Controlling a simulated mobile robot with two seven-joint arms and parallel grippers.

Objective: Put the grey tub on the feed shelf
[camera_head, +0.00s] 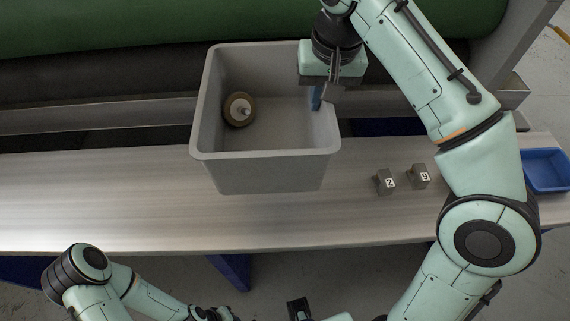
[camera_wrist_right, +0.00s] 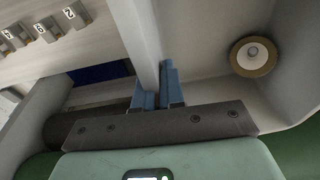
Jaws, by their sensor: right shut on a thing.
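The grey tub (camera_head: 268,177) is a large open-topped box, upright at the back of the pale metal feed shelf (camera_head: 110,205). I cannot tell whether its base rests on the shelf or is just above it. A brown disc with a pale hub (camera_head: 239,110) lies inside. My right gripper (camera_head: 321,98) is shut on the tub's right wall. In the right wrist view the blue fingers (camera_wrist_right: 157,95) stand on either side of the tub wall (camera_wrist_right: 143,45). My left arm is low in the head view; its fingers are not clear.
Small numbered grey blocks (camera_head: 386,182) (camera_head: 419,176) stand on the shelf right of the tub. A blue tray (camera_head: 547,171) is at the right end. A green roller (camera_head: 150,22) runs behind. The shelf's left part is clear.

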